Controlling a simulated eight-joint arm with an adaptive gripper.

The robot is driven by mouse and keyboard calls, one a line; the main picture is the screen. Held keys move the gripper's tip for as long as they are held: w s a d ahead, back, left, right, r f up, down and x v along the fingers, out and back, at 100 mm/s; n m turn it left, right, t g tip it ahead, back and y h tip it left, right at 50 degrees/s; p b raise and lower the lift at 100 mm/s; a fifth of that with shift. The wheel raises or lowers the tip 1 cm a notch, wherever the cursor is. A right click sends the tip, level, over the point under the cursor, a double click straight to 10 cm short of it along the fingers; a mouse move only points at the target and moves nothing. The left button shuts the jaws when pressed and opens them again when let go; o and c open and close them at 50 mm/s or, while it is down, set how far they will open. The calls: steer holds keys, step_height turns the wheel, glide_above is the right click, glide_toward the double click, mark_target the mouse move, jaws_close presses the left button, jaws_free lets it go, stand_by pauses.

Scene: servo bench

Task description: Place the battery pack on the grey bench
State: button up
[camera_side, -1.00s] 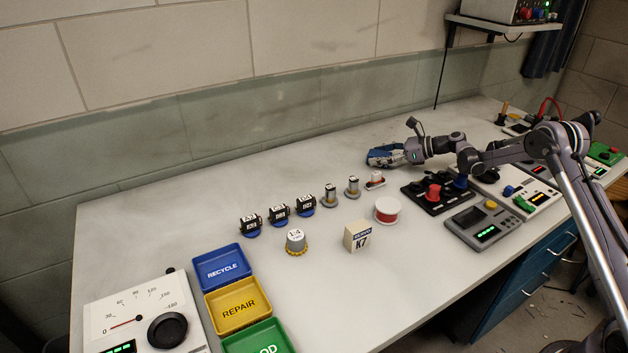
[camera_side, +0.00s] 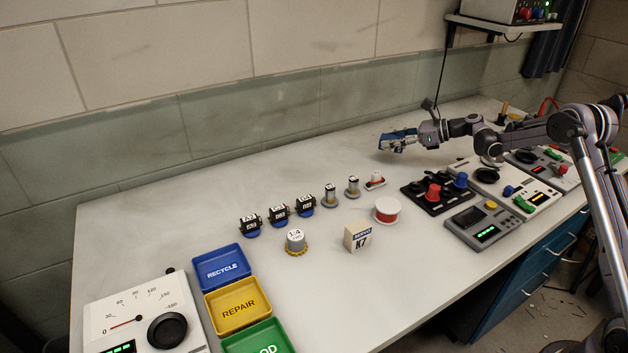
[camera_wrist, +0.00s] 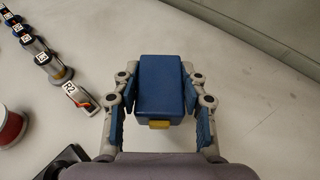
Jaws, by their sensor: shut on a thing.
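The battery pack, a dark blue box with a yellow tab, sits between the fingers of my gripper (camera_wrist: 156,100) in the wrist view. The gripper is shut on the pack (camera_wrist: 160,80) from both sides. In the side view, my gripper (camera_side: 396,142) is over the back right part of the grey bench (camera_side: 160,220); the pack is small there and merges with the blue fingers. I cannot tell how far the pack is above the bench. Pale bare bench top (camera_wrist: 255,85) shows beyond and to the right of the pack in the wrist view.
Several small parts stand in a row, with a red spool (camera_side: 387,210) and a K7 box (camera_side: 357,236) in front. A black panel (camera_side: 436,195) with knobs is nearby. The back bench strip is clear.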

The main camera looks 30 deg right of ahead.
steer(key=w+r+v, duration=0.1)
steer(key=v, duration=0.8)
steer(key=s+a+n+g+h, duration=0.2)
steer(key=s+a+n+g, duration=0.15)
steer(key=s+a, duration=0.4)
steer(key=s+a+n+g+h, duration=0.1)
steer(key=s+a+n+g, duration=0.3)
steer(key=a, duration=0.6)
steer(key=s+r+n+g+h, duration=0.15)
steer(key=s+n+h, duration=0.7)
steer(key=s, duration=1.15)
steer(key=shift+m+h, duration=0.55)
steer(key=shift+m, duration=0.15)
steer(key=w+a+f, duration=0.1)
steer(key=a+f, duration=0.1)
steer(key=a, duration=0.1)
steer(key=w+a+f, duration=0.1)
steer(key=a+f, duration=0.1)
steer(key=a, duration=0.2)
steer(key=w+a+f, duration=0.2)
steer(key=a+f, duration=0.1)
steer(key=a, duration=0.1)
steer(key=shift+w+a, duration=0.1)
steer(key=shift+a, duration=0.05)
steer(key=shift+f, duration=2)
